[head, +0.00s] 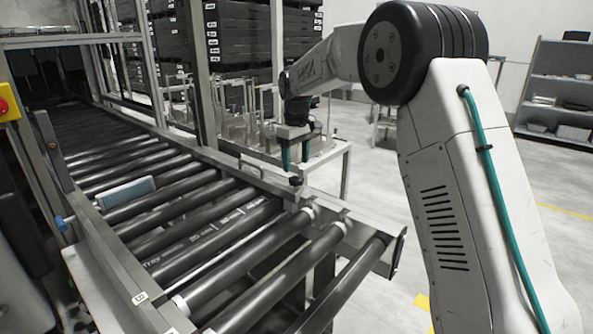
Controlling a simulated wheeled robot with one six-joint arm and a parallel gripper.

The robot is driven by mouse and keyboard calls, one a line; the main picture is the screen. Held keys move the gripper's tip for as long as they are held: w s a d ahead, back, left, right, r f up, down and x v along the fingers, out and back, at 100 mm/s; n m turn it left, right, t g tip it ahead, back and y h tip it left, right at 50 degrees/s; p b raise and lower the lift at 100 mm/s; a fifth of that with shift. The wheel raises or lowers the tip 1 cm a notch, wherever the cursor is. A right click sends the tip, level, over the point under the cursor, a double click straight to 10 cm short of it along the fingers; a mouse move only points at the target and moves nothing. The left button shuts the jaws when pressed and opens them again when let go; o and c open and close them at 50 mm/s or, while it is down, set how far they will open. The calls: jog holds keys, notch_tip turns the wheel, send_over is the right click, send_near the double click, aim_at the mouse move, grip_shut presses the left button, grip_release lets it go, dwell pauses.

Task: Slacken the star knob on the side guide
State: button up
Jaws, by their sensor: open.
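My gripper (296,155) hangs pointing down over the right side rail (240,172) of the roller conveyor, its two teal fingers apart and nothing seen between them. A small dark knob (296,181) stands on a post at that rail, just below the fingertips; it looks like the star knob, but its lobes are too small to make out. The fingers appear above it; whether they touch it I cannot tell. A blue knob (61,223) shows at the left side of the conveyor.
Dark rollers (185,205) fill the conveyor, with a grey-blue block (125,192) lying on them. A metal frame post (198,75) rises beside the right rail. A metal stand (340,160) is behind my gripper. A yellow box with a red button (7,104) is at far left. Open floor lies right.

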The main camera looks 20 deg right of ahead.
jog(key=shift+r, duration=1.5)
jog(key=s+d+m, duration=0.1)
jog(key=s+m, duration=0.2)
jog(key=s, duration=2.1)
jog(key=s+d+m+t, duration=0.1)
jog(key=s+d+m, duration=0.1)
jog(key=s, duration=2.3)
jog(key=shift+d+m, duration=0.2)
jog(key=shift+m, duration=0.6)
jog(key=shift+r, duration=0.1)
